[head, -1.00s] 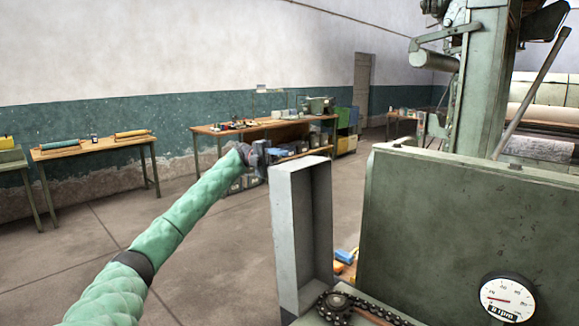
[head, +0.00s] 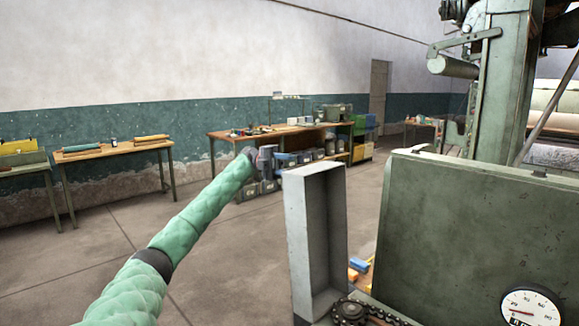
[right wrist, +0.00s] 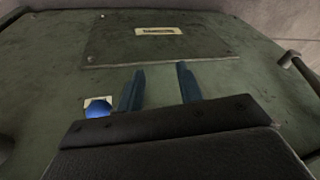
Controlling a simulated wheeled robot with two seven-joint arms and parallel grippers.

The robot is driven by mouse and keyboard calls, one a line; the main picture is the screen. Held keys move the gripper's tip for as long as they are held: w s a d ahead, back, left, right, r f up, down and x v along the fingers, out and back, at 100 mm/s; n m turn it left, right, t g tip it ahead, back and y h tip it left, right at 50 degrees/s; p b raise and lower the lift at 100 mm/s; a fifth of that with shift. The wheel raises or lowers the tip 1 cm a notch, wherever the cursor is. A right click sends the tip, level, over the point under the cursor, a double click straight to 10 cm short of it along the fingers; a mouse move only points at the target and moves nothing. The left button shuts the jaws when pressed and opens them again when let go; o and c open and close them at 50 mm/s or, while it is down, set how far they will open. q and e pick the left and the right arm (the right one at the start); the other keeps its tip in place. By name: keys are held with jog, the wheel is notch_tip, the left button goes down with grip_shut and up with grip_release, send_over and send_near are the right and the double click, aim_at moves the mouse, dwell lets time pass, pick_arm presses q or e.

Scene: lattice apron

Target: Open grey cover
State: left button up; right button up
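The grey cover (head: 301,240) is a tall, shallow, box-like shell. In the head view it stands upright and swung out beside the green machine, its hollow side in view. A sprocket with a chain (head: 350,312) shows at its foot. My left gripper (head: 282,159) is just left of the cover's top corner in the picture, with blue fingers; contact and finger gap are too small to make out. My right gripper (right wrist: 160,88) shows in the right wrist view with its two blue fingers apart and nothing between them, over a green machine surface.
The green machine panel (head: 470,235) with a round gauge (head: 531,306) fills the right. A blue knob (right wrist: 98,109) and a bolted plate (right wrist: 155,40) show in the right wrist view. Workbenches (head: 112,150) stand along the wall. The floor at left is clear.

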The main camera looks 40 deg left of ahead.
pick_arm(q)
jog(key=a+f, duration=0.2)
jog(key=a, duration=0.5)
jog(key=shift+w, duration=0.3)
dwell(0.4)
jog(key=shift+f, duration=0.1)
dwell(0.3)
